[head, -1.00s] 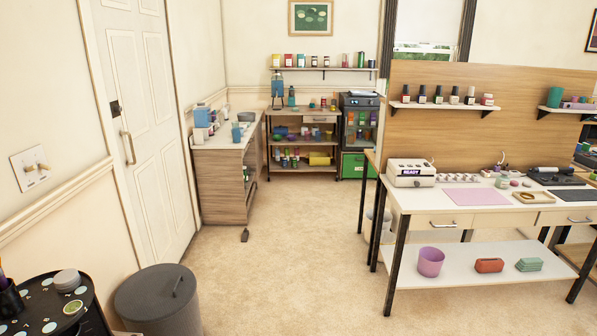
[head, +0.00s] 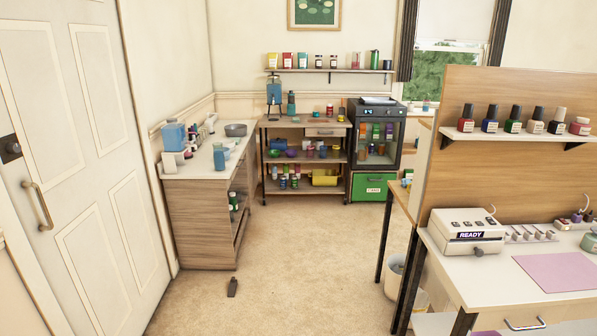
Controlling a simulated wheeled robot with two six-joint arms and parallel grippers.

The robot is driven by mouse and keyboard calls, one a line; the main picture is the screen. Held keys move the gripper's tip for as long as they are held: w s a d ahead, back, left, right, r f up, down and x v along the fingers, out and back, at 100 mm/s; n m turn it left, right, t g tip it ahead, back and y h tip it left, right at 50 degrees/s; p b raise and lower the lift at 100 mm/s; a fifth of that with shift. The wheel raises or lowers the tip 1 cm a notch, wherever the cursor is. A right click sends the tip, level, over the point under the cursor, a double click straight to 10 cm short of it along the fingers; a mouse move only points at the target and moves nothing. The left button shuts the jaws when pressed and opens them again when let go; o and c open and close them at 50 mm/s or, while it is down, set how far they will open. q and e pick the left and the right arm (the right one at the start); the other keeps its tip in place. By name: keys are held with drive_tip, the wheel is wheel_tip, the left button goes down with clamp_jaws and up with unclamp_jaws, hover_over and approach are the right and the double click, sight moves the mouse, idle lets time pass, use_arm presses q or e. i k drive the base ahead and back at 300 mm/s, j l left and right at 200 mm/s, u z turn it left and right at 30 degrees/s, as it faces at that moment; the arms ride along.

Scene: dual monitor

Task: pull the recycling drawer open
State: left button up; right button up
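A green drawer front (head: 374,188) with a small white label sits low at the back, under a dark glass-doored cabinet (head: 374,135). It looks shut, and its label is too small to read surely. It is the only drawer there that could be the recycling drawer. Neither of my grippers is in view.
Carpet (head: 290,250) is clear ahead. A wooden counter (head: 205,215) stands left, with a dark wedge (head: 232,287) on the floor before it. A wheeled shelf cart (head: 303,190) stands left of the drawer. A white-topped table (head: 470,280) and a bin (head: 396,280) bound the right.

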sight(366, 185)
drive_tip(key=i, duration=4)
drive_tip(key=i+z, duration=0.2)
drive_tip(key=i, duration=0.25)
drive_tip(key=i+j+z, duration=0.15)
drive_tip(key=i, duration=0.35)
drive_tip(key=i+j+z, duration=0.2)
drive_tip(key=i, duration=0.25)
